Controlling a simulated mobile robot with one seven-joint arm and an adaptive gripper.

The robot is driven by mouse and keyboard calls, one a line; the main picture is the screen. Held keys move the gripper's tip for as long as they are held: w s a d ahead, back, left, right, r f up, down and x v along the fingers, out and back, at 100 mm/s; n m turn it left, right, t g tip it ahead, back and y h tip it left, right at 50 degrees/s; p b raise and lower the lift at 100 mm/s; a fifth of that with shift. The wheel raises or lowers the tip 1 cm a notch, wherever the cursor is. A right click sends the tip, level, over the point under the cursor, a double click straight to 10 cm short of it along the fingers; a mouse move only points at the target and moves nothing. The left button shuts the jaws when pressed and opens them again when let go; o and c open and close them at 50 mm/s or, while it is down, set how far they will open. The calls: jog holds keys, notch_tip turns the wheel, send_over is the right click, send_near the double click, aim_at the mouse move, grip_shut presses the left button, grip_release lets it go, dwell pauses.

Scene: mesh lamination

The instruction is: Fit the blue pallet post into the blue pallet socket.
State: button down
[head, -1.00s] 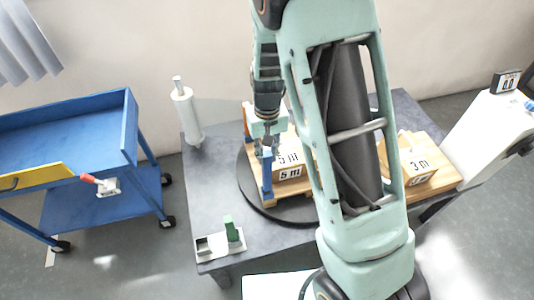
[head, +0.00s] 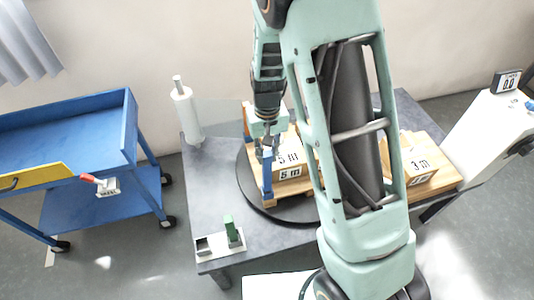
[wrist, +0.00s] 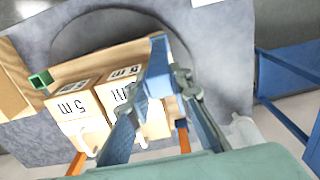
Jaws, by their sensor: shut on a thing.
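The blue pallet post (head: 267,178) stands upright at the near left corner of the wooden pallet (head: 287,195). My gripper (head: 266,150) is shut on its upper part. In the wrist view the post (wrist: 158,62) is between my fingertips (wrist: 164,82), over the pallet's corner. I cannot make out the blue socket apart from the post, so I cannot tell how deep the lower end sits. Cartons marked "5 m" (head: 290,172) stand on the pallet beside the post.
The pallet sits on a dark round turntable (head: 250,190) on a grey table. A green socket (wrist: 41,79) is at another pallet corner. A holder with a green post (head: 231,230), a white roll (head: 186,115) and a blue cart (head: 65,130) stand to the left.

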aim_at(267, 164)
jog(key=shift+f+b, duration=1.85)
jog(key=shift+f, duration=0.6)
jog(key=c, duration=1.7)
grip_release()
jog(key=shift+o, duration=0.2)
notch_tip(267, 164, up, 12)
jog(key=shift+r, duration=0.1)
